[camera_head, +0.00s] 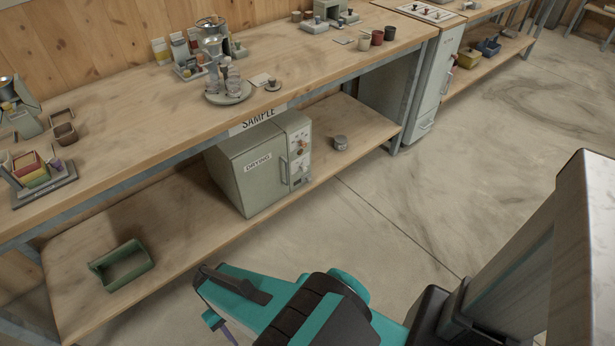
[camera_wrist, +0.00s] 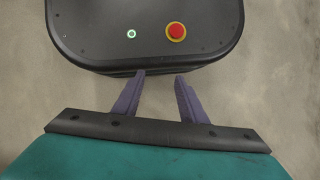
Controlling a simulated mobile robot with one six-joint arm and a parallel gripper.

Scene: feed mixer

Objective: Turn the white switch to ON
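I cannot make out a white switch for certain. A drying oven (camera_head: 250,170) stands on the lower shelf, with a pale control panel (camera_head: 299,150) of small knobs and a red spot on its right front. A white panel with small dark and red controls (camera_head: 425,12) lies on the bench top at the far right. My gripper (camera_wrist: 160,75) is open and empty in the wrist view, its purple fingers apart and pointing down over my own base. In the head view my teal arm is at the bottom middle, and one purple finger shows partly.
The long wooden bench (camera_head: 130,120) holds scales, jars and cups. A green bin (camera_head: 122,265) and a small metal cup (camera_head: 340,142) sit on the lower shelf (camera_head: 185,215). A grey cabinet (camera_head: 436,85) stands at the bench's right end. The concrete floor (camera_head: 450,180) before the bench is clear.

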